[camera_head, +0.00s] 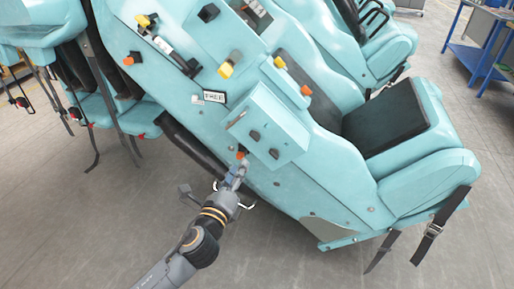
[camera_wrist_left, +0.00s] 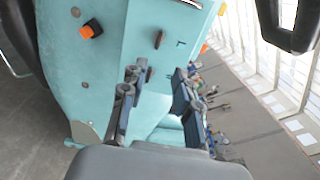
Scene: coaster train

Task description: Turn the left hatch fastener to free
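A teal hatch box (camera_head: 285,122) sits on the side of the train car. Its face carries two small dark fasteners, a left one (camera_head: 254,135) and a right one (camera_head: 274,153). Two dark fasteners also show in the left wrist view, an upper one (camera_wrist_left: 159,39) and a lower one (camera_wrist_left: 149,74) near the fingertips; I cannot tell which is which. My left gripper (camera_head: 239,170) is below the box, beside an orange knob (camera_head: 242,154). In the left wrist view the fingers (camera_wrist_left: 158,76) are apart with nothing held between them. My right gripper is out of view.
A FREE label (camera_head: 214,97) and a yellow knob (camera_head: 226,69) are higher on the teal body. An orange and black knob (camera_wrist_left: 90,29) stands out at the wrist view's upper left. A seat (camera_head: 385,120) is at right; straps hang at left.

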